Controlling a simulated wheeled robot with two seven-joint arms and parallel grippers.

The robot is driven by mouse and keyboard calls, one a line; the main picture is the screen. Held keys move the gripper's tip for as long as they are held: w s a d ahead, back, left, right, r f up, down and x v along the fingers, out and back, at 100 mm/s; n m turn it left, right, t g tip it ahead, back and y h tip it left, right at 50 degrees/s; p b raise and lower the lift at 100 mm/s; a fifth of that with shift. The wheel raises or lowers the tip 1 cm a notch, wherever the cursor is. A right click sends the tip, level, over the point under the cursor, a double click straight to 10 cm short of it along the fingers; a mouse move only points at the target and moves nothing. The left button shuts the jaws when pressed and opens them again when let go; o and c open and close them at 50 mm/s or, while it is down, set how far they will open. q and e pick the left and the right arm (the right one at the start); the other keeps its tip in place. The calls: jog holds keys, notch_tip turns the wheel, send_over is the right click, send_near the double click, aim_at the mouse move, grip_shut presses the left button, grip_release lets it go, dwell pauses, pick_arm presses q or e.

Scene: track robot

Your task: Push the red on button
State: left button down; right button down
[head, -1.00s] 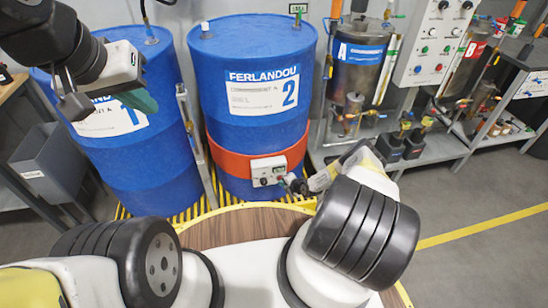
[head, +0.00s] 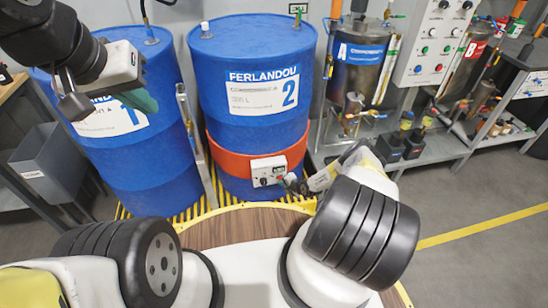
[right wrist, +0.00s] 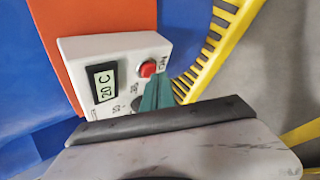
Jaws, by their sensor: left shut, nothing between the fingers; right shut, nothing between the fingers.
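The red button (right wrist: 148,68) sits on the white control box (right wrist: 110,75), beside a small display that seems to read 20 C. In the head view the control box (head: 268,171) is fixed to the orange band around blue drum 2. My right gripper (right wrist: 158,92) is shut and empty, its green fingertips just below the button in the right wrist view; I cannot tell whether they touch the box. They partly cover a dark knob. In the head view my right gripper (head: 297,184) is at the box's right side. My left gripper (head: 142,101) is shut and empty, in front of drum 1.
Blue drum 2 (head: 250,80) and blue drum 1 (head: 150,160) stand on a yellow grating (head: 205,204). A metal pipe stands between the drums. Shelves with tanks and a control panel (head: 432,45) are on the right. The floor at the right is clear.

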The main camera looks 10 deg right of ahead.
jog(key=shift+w, duration=0.45)
jog(key=shift+s, duration=0.45)
jog(key=s, duration=0.6)
jog(key=shift+d, duration=0.15)
dwell(1.3)
